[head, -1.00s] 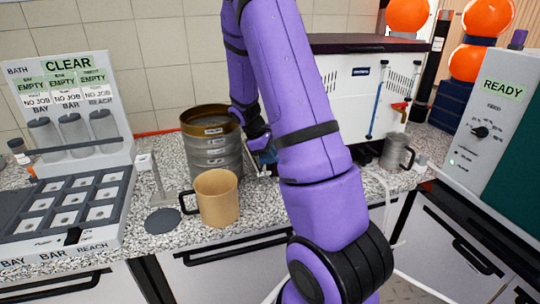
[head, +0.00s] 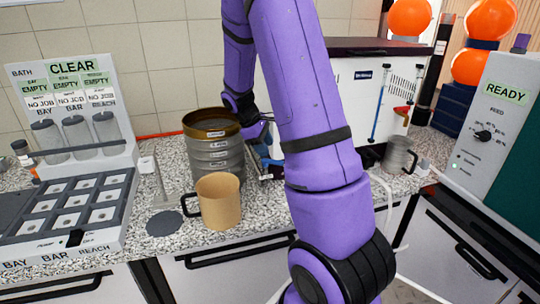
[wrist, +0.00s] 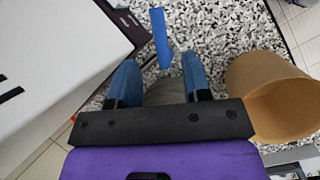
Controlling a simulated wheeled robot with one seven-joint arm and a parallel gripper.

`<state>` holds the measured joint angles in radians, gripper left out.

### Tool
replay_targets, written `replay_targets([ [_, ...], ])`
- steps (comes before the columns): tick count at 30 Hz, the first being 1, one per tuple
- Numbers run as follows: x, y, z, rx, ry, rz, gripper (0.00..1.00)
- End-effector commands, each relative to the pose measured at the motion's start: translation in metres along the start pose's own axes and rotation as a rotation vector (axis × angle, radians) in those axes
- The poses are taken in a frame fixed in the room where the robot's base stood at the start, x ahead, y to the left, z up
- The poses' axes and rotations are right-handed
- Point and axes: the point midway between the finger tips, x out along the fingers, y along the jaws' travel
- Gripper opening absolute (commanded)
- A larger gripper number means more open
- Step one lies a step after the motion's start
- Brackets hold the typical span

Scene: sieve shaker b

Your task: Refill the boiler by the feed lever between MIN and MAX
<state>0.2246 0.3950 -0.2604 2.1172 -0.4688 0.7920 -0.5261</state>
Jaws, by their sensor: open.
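The boiler appears to be the white box (head: 352,110) behind my arm in the head view. Its front carries a blue upright strip (head: 379,103) and a red-handled tap (head: 402,110). The MIN and MAX marks are too small to read. In the head view my arm partly hides the gripper.
A tan mug (wrist: 270,95) is close on the right of my gripper, and a white casing (wrist: 55,70) is on its left. The sieve stack (head: 214,160) stands behind the mug. A grey metal jug (head: 397,155) and the READY panel (head: 506,95) are at the right.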

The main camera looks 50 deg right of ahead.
Motion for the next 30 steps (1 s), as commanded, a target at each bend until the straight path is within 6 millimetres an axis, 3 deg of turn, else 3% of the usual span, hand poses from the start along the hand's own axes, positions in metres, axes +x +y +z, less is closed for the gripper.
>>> replay_targets([
  [3, -0.023, 0.000, -0.001, 0.000, 0.003, 0.002, 0.44],
  [9, -0.046, 0.001, 0.000, 0.000, 0.001, 0.001, 0.44],
  [20, -0.052, 0.000, 0.000, -0.001, 0.000, 0.000, 0.44],
  [21, -0.052, 0.000, 0.000, 0.000, 0.000, 0.000, 0.42],
  [27, -0.048, -0.001, 0.007, -0.009, 0.033, -0.036, 0.00],
  [30, -0.042, -0.003, 0.016, -0.026, 0.090, -0.087, 0.00],
])
